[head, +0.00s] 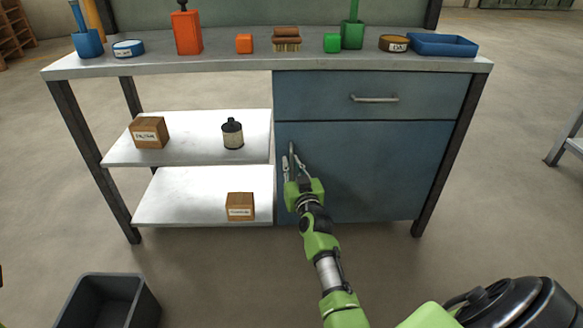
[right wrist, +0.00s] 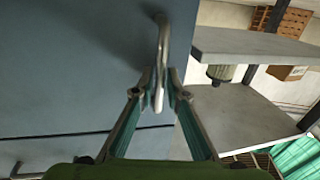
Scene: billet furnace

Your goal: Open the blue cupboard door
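The blue cupboard door (head: 370,165) is the large panel under the drawer on the right side of the workbench. It looks closed, flush with the cupboard front. Its upright metal handle (right wrist: 163,45) is near the door's left edge. My right gripper (head: 292,165) is at this handle. In the right wrist view, the two fingers of the right gripper (right wrist: 161,82) are drawn in close on both sides of the handle bar, which lies between the fingertips. Part of the handle is hidden by the fingers in the head view. My left gripper is not in view.
A drawer (head: 420,97) with a horizontal handle is above the door. Open shelves (head: 190,180) left of the door hold boxes (head: 149,132) and a canister (head: 232,134). Several items stand on the benchtop (head: 230,63). A dark bin (head: 108,300) is at lower left. The floor before the door is clear.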

